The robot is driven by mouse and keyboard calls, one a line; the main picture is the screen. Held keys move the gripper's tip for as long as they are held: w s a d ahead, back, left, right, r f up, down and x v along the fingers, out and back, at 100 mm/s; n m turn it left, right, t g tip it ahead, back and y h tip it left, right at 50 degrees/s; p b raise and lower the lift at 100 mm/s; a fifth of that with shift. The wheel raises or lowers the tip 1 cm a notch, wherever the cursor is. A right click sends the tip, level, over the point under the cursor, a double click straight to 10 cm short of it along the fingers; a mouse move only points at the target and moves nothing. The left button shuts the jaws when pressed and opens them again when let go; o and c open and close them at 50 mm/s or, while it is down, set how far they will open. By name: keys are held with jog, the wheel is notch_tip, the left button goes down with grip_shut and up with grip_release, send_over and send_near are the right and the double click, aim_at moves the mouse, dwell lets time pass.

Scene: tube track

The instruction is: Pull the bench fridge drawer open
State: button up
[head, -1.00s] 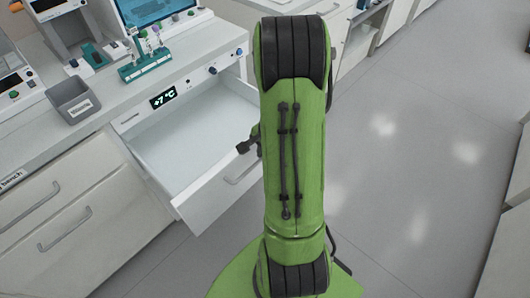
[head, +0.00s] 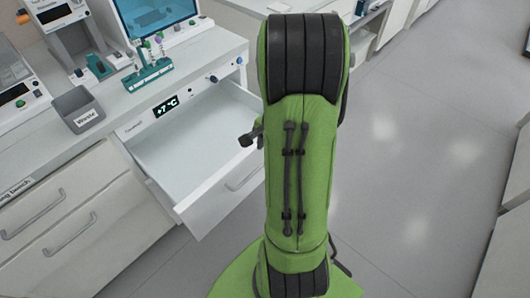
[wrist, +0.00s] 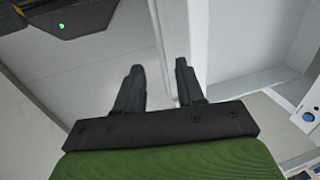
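The bench fridge drawer (head: 218,205) stands well out from the bench in the head view, below a panel with a +7 °C display (head: 166,106). Its white inside looks empty. Its bar handle (head: 243,179) is on the front face, partly covered by my arm. My gripper (wrist: 158,64) shows in the wrist view with its two dark fingers apart and nothing seen between them. The open drawer (wrist: 245,35) lies to the right of the fingers there. The handle cannot be made out in the wrist view. In the head view my arm hides most of the gripper.
A grey waste bin (head: 78,109) and a green tube rack (head: 148,74) stand on the bench top. Closed drawers with bar handles (head: 70,233) are to the left of the fridge drawer. The grey floor (head: 415,185) on the right is clear.

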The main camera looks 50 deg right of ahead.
notch_tip(320, 180, up, 8)
jog(key=s+p, duration=0.1)
jog(key=p, duration=0.1)
jog(key=shift+s+f, duration=0.15)
jog(key=shift+s, duration=0.1)
jog(key=w+a+r+n+p, duration=0.1)
jog(key=a+r+n+p, duration=0.1)
jog(key=a+r+n, duration=0.45)
jog(key=s+a+r+n+t+p, duration=0.1)
jog(key=s+a+r+n+p, duration=0.1)
jog(key=s+a+r+n, duration=0.2)
jog(key=s+a+r+n+t+p, duration=0.2)
jog(key=s+a+r+n, duration=0.2)
jog(key=a+r+n, duration=0.3)
jog(key=a+r, duration=0.1)
jog(key=a, duration=0.2)
jog(key=shift+s+a+r+p, duration=0.2)
jog(key=shift+s+r+p, duration=0.05)
jog(key=shift+s+p, duration=0.1)
